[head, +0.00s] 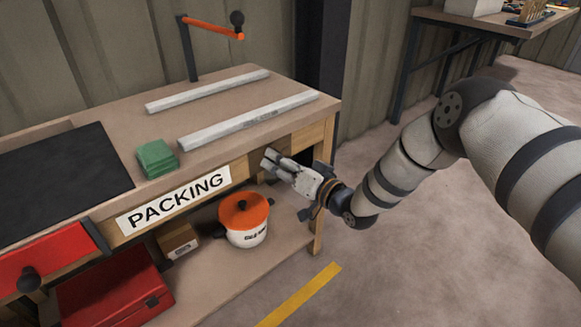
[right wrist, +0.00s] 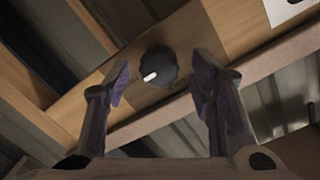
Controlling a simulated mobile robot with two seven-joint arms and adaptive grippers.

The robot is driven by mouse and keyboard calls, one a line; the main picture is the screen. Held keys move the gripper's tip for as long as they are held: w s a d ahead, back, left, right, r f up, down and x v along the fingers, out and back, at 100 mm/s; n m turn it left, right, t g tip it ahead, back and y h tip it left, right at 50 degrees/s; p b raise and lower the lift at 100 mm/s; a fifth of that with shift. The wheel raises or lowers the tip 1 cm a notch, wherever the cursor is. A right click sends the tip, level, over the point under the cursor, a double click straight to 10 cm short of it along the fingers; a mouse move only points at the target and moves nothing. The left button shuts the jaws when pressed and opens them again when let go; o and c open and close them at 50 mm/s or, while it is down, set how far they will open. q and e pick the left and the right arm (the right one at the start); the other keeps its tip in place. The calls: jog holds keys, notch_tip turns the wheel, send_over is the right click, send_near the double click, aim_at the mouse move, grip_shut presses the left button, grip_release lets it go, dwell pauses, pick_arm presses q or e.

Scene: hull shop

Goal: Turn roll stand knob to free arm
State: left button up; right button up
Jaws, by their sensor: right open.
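A dark round knob (right wrist: 158,66) with a white pointer mark sits on the wooden front rail of the packing bench. In the right wrist view it shows between the fingers, beyond their tips, with no finger seen touching it. In the head view the knob is hidden behind my right gripper (head: 274,161), which is at the bench front, right of the PACKING sign. The gripper is open and empty. An orange arm (head: 212,28) with a black ball end stands out to the right from a dark post at the back of the bench. My left gripper is out of view.
Two pale bars (head: 250,118) and a green stack (head: 156,157) lie on the bench top (head: 110,120). Below, a white pot with an orange lid (head: 244,209), a cardboard box (head: 177,239) and a red case (head: 112,290) stand on the shelf. The floor at right is clear.

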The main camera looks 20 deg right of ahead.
jog(key=f+v, duration=0.1)
jog(key=v, duration=1)
jog(key=shift+r, duration=0.5)
jog(key=shift+s+d, duration=0.1)
jog(key=shift+s, duration=0.05)
